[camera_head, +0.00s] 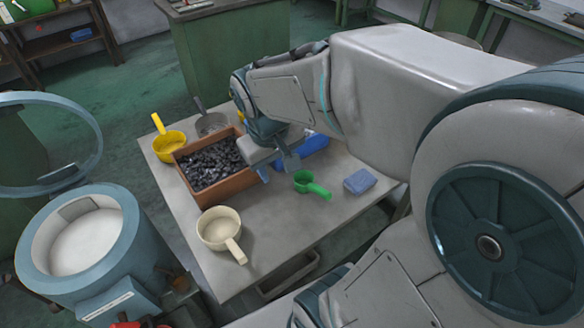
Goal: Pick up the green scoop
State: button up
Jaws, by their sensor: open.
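The green scoop (309,183) lies on the grey table (276,223), right of the middle, with its handle pointing to the lower right. My gripper (276,171) is open, with its blue-grey fingers pointing down. In the picture it is just left of the green scoop, by the right edge of the brown box. I see nothing between the fingers. How high it is above the table I cannot tell.
The brown box (231,190) holds dark lumps. A cream scoop (219,230), a yellow scoop (168,142) and a grey scoop (211,122) surround it. A blue folded cloth (359,181) lies right of the green scoop. A blue object (312,144) sits behind, partly hidden. A round blue machine (83,244) stands left.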

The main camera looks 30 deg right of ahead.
aim_at(315, 188)
jog(key=w+d+f+n+g+h+b, duration=0.1)
jog(key=w+d+f+h+b, duration=0.1)
jog(key=w+d+f, duration=0.3)
jog(key=w+f+n+g+h+b, duration=0.1)
jog(key=w+f+g+h+b, duration=0.15)
jog(key=f, duration=0.45)
jog(key=w+d+f+h+b, duration=0.1)
jog(key=w+d+f+b, duration=0.15)
jog(key=f, duration=0.35)
jog(key=x, duration=0.8)
jog(key=shift+w+d+r, duration=0.1)
jog(key=shift+w+d, duration=0.1)
jog(key=shift+d, duration=0.1)
jog(key=shift+d+r+p+x, duration=0.1)
jog(key=shift+d+p+x, duration=0.05)
jog(key=shift+x, duration=1.15)
jog(key=shift+d+r+p+x, duration=0.15)
jog(key=shift+d+x, duration=0.05)
jog(key=shift+x, duration=1.1)
grip_shut()
